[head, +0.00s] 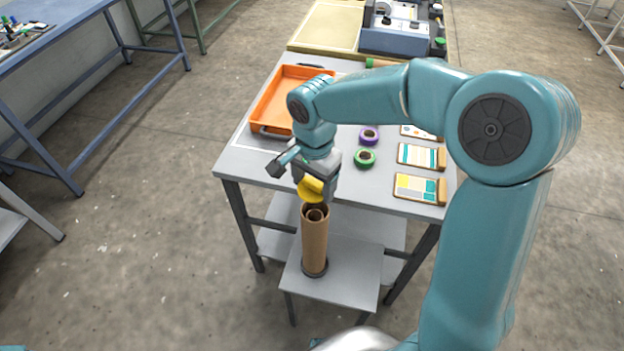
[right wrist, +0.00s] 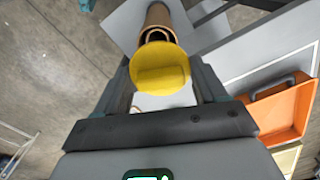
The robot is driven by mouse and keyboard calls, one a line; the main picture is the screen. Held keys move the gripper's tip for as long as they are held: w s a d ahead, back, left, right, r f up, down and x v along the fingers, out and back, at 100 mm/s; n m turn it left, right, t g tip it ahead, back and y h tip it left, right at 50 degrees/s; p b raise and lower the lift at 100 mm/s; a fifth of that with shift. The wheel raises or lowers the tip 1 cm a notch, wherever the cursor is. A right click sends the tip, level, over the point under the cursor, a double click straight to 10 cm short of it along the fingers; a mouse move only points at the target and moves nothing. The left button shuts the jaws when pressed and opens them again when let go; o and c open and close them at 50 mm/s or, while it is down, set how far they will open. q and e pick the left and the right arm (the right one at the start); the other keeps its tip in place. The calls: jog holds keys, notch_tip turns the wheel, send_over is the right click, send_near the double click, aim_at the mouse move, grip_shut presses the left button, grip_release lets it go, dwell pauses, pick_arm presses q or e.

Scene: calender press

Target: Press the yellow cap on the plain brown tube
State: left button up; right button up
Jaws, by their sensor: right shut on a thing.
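The plain brown tube (head: 315,245) stands upright on a small low grey stand (head: 352,272) in front of the table. Its open top end shows a smaller ring inside. My right gripper (head: 314,186) is shut on the yellow cap (head: 311,190) and holds it just above the tube's open end. In the right wrist view the yellow cap (right wrist: 160,70) sits between the two fingers, with the brown tube (right wrist: 157,18) beyond it. The cap looks tilted and apart from the tube, though the exact gap is hard to tell. My left gripper is not in view.
Behind the stand is a grey table (head: 236,160) with an orange tray (head: 262,118), a purple roll (head: 369,136), a green roll (head: 364,158) and several colour cards (head: 420,188). A blue-grey machine (head: 397,32) stands at the back. Open floor lies left of the stand.

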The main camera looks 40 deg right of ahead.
jog(key=shift+s+d+f+b, duration=0.1)
jog(key=shift+s+f+b, duration=0.1)
jog(key=shift+f, duration=0.15)
jog(key=shift+s+d+f+b, duration=0.1)
jog(key=shift+f+b, duration=0.1)
jog(key=shift+f, duration=0.15)
notch_tip(320, 180, down, 4)
jog(key=b, duration=0.3)
jog(key=shift+f, duration=0.15)
jog(key=shift+w+a+f+b, duration=0.1)
jog(key=shift+a+f+b, duration=0.05)
jog(key=shift+b, duration=0.15)
jog(key=shift+f+b, duration=0.7)
jog(key=shift+b, duration=0.2)
dwell(0.7)
jog(key=o, duration=1.1)
